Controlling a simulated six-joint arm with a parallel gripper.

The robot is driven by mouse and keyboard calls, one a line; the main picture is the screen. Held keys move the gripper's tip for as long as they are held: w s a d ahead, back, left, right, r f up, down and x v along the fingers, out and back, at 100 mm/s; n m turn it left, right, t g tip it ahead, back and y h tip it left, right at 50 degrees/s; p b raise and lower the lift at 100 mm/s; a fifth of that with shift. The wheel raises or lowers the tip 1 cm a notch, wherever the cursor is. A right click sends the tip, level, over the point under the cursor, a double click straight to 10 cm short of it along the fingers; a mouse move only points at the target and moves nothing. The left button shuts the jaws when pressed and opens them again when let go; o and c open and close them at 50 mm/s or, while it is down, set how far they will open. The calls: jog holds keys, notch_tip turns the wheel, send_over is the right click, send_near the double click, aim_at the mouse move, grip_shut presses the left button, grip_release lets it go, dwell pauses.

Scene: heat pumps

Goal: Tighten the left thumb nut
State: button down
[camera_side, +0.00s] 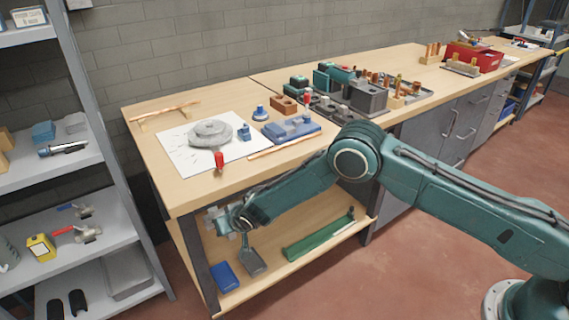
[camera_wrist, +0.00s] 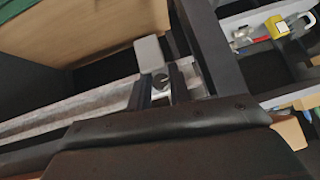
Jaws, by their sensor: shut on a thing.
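My gripper (camera_side: 228,219) is under the left front edge of the workbench (camera_side: 230,182), near its dark front leg (camera_side: 196,255). In the wrist view, the two dark fingers of my gripper (camera_wrist: 160,92) stand on either side of a small dark round nut (camera_wrist: 160,80), which looks like the thumb nut, and are shut on it. A pale grey block (camera_wrist: 148,53) is just beyond the nut. A light metal rail (camera_wrist: 75,112) runs from the left toward the fingers. In the side view the nut is hidden by my wrist.
The lower bench shelf holds a blue tray (camera_side: 224,277), a grey scoop (camera_side: 252,262) and a long green item (camera_side: 318,236). A grey shelf rack (camera_side: 120,232) stands close at left. A dark post (camera_wrist: 212,45) is right beside my fingers.

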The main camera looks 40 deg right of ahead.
jog(key=shift+w+r, duration=0.6)
jog(key=shift+m+y, duration=0.4)
jog(key=shift+y, duration=0.2)
jog(key=c, duration=1.5)
grip_release()
jog(key=shift+r, duration=0.1)
jog(key=shift+o, duration=0.3)
jog(key=shift+v, duration=0.8)
jog(key=shift+s+d+r, duration=0.1)
jog(key=shift+s+r, duration=0.3)
jog(key=shift+s, duration=0.3)
jog(key=shift+s+d+r, duration=0.15)
jog(key=shift+s+r, duration=0.3)
jog(key=shift+s, duration=0.25)
